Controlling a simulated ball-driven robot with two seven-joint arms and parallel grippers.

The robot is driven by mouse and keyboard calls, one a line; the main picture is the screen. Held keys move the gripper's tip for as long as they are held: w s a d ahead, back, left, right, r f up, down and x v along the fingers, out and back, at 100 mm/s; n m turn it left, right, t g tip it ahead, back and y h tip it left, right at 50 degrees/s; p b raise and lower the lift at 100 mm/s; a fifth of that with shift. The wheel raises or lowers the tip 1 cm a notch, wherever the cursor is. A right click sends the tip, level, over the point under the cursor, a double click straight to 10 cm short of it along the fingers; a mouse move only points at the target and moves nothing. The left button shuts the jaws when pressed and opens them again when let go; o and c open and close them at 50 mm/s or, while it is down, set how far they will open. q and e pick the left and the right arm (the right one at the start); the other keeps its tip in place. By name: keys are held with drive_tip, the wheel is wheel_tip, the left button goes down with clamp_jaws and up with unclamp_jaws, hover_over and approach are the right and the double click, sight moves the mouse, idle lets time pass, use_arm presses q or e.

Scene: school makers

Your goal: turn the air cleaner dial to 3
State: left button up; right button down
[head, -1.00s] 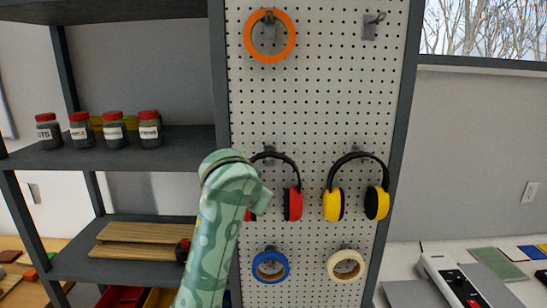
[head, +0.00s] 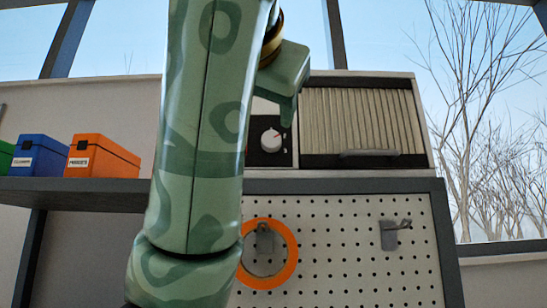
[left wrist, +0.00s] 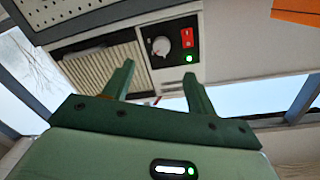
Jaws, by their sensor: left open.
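The air cleaner (head: 360,166) is a pale box with a slatted grille, standing on top of the shelf unit. In the left wrist view the dial (left wrist: 161,46) lies just beyond the fingertips of my left gripper (left wrist: 158,70), which is open and empty. In the head view my left gripper (head: 287,118) shows above and right of the dial, partly hidden by my arm. My right gripper is out of view.
A red switch (left wrist: 187,38) and a green light (left wrist: 189,58) sit beside the dial. Blue (head: 40,156) and orange (head: 101,157) boxes stand left on the shelf top. An orange tape ring (head: 290,250) hangs on the pegboard (head: 340,250) below.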

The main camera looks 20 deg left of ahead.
use_arm(q)
drive_tip(key=p, duration=0.8)
approach(270, 141)
drive_tip(key=p+x, duration=0.1)
drive_tip(key=x, duration=0.1)
drive_tip(key=p+x, duration=0.1)
drive_tip(key=x, duration=0.1)
drive_tip(key=p+x, duration=0.1)
drive_tip(key=x, duration=0.2)
drive_tip(key=shift+a+r+p, duration=0.2)
drive_tip(key=shift+r+p, duration=0.1)
drive_tip(key=shift+p, duration=0.05)
drive_tip(key=shift+w+f, duration=0.15)
drive_tip(key=shift+w, duration=0.6)
drive_tip(key=shift+w+f, duration=0.1)
drive_tip(key=shift+w, duration=0.15)
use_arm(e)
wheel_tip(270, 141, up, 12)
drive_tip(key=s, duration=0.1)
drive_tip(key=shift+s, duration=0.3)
use_arm(q)
drive_tip(key=shift+s, duration=0.1)
drive_tip(key=shift+c, duration=1.2)
drive_tip(key=c, duration=0.8)
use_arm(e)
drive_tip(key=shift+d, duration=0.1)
